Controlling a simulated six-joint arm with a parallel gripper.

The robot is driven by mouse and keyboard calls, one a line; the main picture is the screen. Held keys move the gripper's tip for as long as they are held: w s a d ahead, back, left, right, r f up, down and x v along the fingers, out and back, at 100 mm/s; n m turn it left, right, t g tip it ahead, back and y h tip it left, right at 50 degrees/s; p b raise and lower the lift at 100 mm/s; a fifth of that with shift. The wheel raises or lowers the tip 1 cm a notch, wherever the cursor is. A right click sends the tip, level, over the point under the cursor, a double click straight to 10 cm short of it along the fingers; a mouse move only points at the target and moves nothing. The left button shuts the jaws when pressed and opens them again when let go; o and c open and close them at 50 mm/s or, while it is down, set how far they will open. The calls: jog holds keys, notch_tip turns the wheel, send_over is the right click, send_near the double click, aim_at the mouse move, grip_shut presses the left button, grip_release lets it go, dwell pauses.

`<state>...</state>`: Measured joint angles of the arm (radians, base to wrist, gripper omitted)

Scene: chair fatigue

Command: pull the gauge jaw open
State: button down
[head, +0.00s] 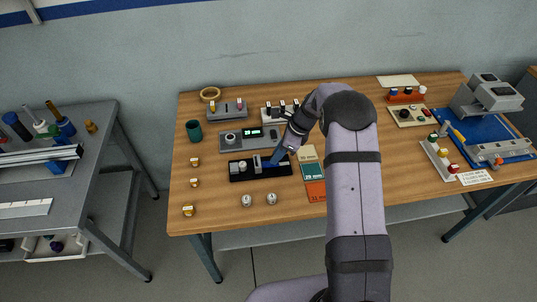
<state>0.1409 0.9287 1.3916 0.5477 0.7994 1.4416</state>
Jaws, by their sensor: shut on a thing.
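A long black gauge fixture (262,175) lies on the wooden table, with a pale round knob at its left and a grey upright block near its middle. A blue piece, which looks like the gauge jaw (267,162), sits right of the block. My gripper (278,157) reaches down from the upper right over the right part of the fixture. It is shut on what looks like the gauge jaw. The fingers are small and dark here, so the exact contact and any gap at the jaw cannot be made out.
Flat green and orange cards (313,172) lie close to the right, partly beside my arm. A green cup (194,131) stands left.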

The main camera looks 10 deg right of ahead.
jog(key=shift+d, duration=0.2)
jog(key=c, duration=1.6)
grip_release()
jog(key=shift+d, duration=0.1)
jog(key=shift+b+v, duration=1)
jog(key=shift+v, duration=2.7)
